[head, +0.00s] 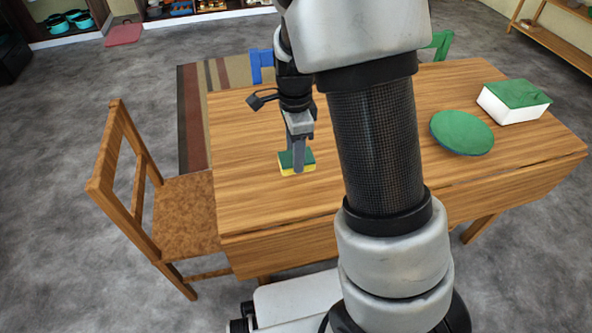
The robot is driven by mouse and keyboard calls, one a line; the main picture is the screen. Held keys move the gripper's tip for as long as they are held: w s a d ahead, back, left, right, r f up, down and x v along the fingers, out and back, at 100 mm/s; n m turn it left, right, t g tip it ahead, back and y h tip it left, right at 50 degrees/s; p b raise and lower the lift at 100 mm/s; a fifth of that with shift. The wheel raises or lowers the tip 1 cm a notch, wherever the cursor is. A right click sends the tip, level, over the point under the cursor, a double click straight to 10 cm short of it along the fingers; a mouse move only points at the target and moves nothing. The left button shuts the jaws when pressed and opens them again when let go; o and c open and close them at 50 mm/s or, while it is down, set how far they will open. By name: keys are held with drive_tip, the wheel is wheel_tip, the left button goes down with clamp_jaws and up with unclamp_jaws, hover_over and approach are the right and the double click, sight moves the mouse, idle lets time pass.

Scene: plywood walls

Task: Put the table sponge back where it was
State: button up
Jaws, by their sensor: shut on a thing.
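The sponge (310,158) is yellow below and green on top. It is at the left part of the wooden table (245,190). My gripper (298,168) points down and is shut on the sponge, with a grey finger in front of it. The sponge lies flat and is on or just above the tabletop; I cannot tell which. My arm hides the middle of the table.
A green plate (462,132) and a white box with a green lid (515,101) are on the table's right side. A wooden chair (150,205) stands at the left. Blue (258,64) and green (441,43) chairs are behind. The tabletop left of the sponge is clear.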

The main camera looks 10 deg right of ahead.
drive_tip(key=shift+f+b, duration=0.6)
drive_tip(key=shift+f, duration=1.8)
drive_tip(key=shift+f, duration=0.15)
drive_tip(key=o, duration=1)
